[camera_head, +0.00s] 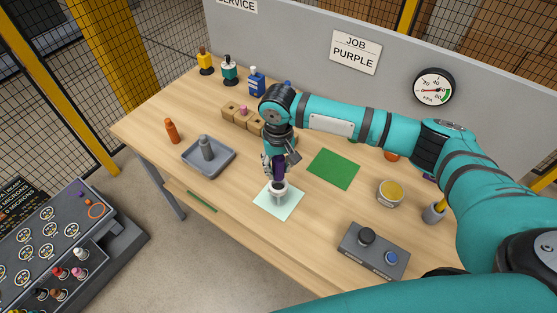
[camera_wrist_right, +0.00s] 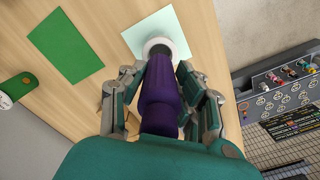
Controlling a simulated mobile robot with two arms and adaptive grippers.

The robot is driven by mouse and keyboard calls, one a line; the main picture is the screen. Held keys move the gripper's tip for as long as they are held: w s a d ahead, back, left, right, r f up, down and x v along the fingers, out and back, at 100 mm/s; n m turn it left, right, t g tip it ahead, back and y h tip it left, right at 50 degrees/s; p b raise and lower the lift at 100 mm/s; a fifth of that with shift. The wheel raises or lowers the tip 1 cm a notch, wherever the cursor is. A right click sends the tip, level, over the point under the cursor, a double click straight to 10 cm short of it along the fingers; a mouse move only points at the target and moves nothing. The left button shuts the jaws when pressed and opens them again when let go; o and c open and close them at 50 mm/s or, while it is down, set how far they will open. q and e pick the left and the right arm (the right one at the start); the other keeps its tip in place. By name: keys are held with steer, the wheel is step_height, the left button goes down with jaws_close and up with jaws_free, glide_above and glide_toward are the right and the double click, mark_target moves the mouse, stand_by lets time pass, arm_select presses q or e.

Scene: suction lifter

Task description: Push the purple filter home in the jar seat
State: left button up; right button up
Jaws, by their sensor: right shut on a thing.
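The purple filter (camera_wrist_right: 160,95) is upright in my right gripper (camera_head: 279,167), which is shut on it; it also shows as a dark purple piece in the head view (camera_head: 278,172). The white jar (camera_head: 279,192) stands on a pale green mat (camera_head: 268,207) directly below the gripper. In the right wrist view the jar's white rim (camera_wrist_right: 178,46) shows just beyond the filter's far end. The filter's lower end is at or just above the jar's mouth; I cannot tell whether it touches the seat. My left gripper is not in view.
A grey tray (camera_head: 188,164) with a grey bottle stands to the left, and a wooden block rack (camera_head: 236,117) behind it. The table's front edge is close to the pale mat.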

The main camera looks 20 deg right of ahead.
mark_target(278, 173)
steer(key=shift+f, duration=0.95)
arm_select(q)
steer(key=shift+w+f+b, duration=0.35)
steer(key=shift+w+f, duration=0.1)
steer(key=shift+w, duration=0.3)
arm_select(e)
steer(key=shift+f, duration=0.6)
arm_select(q)
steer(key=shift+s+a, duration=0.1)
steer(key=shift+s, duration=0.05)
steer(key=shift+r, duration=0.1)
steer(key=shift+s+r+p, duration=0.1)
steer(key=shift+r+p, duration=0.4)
steer(key=shift+p, duration=0.1)
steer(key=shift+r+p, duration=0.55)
